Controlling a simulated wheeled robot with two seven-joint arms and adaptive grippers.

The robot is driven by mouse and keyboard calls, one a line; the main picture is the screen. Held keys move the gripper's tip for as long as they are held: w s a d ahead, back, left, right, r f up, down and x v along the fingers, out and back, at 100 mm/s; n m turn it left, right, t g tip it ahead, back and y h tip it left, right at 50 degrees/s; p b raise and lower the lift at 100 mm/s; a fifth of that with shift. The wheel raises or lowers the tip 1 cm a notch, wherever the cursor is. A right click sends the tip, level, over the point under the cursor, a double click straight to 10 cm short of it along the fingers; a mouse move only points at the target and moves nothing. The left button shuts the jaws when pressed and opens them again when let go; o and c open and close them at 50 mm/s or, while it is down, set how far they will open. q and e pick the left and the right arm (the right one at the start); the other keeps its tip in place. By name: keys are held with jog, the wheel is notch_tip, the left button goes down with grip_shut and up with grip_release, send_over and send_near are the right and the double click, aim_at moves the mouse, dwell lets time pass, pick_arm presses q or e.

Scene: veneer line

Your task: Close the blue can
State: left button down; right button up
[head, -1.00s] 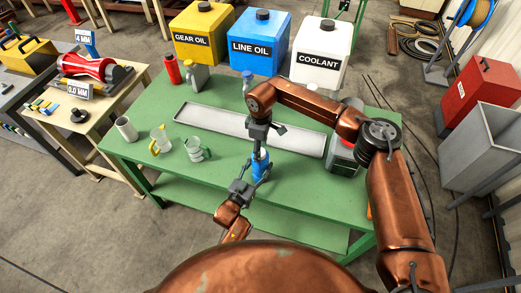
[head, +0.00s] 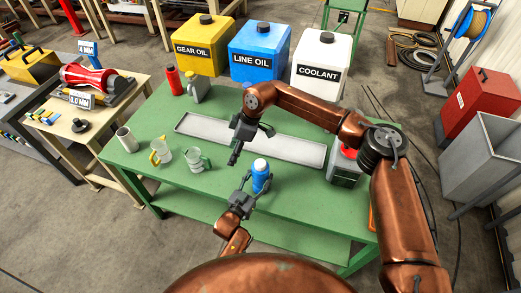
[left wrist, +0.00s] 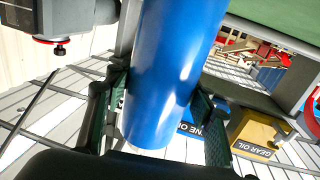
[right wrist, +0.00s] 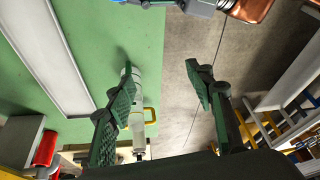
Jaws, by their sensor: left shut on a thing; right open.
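The blue can (head: 261,183) stands upright near the table's front edge, with a pale top (head: 260,165). I cannot tell whether this top is a seated cap. My left gripper (head: 251,190) is shut on the can's side; the left wrist view shows the blue body (left wrist: 170,65) between its fingers. My right gripper (head: 236,157) is open, up and left of the can, apart from it. In the right wrist view its fingers (right wrist: 165,95) are spread with nothing gripped between them.
Large oil containers stand behind.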

jog(key=w+a+r+n+t+y, duration=0.1)
jog(key=w+a+r+y, duration=0.1)
jog(key=a+r+y, duration=0.55)
jog(key=w+a+r+n+t+y, duration=0.1)
jog(key=w+a+r+n+y, duration=0.15)
jog(key=a+r, duration=0.85)
jog(key=w+d+r+m+t, duration=0.7)
jog(key=w+d+r+t, duration=0.3)
jog(key=w, duration=0.4)
jog(key=w+d+f+m+g+h, duration=0.1)
jog(key=d+f+h, duration=0.4)
jog(key=f, duration=0.4)
jog(key=d+f+m+g+h, duration=0.1)
jog(key=d+f+g+h, duration=0.1)
jog(key=d+f+h, duration=0.5)
jog(key=s+d+f+n+g, duration=0.2)
jog(key=s+f+g, duration=0.1)
jog(key=s, duration=0.3)
jog(key=s+d+f+n+g+h, duration=0.1)
jog(key=s+d+f+n+g, duration=0.1)
jog(key=s+f, duration=0.3)
jog(key=s+d+f+n+g+h, duration=0.1)
jog(key=s+d+f+n+g, duration=0.1)
jog(key=s+f, duration=0.3)
jog(key=shift+s+n+g, duration=0.45)
jog(key=shift+s+g, duration=0.35)
jog(key=shift+s, duration=0.25)
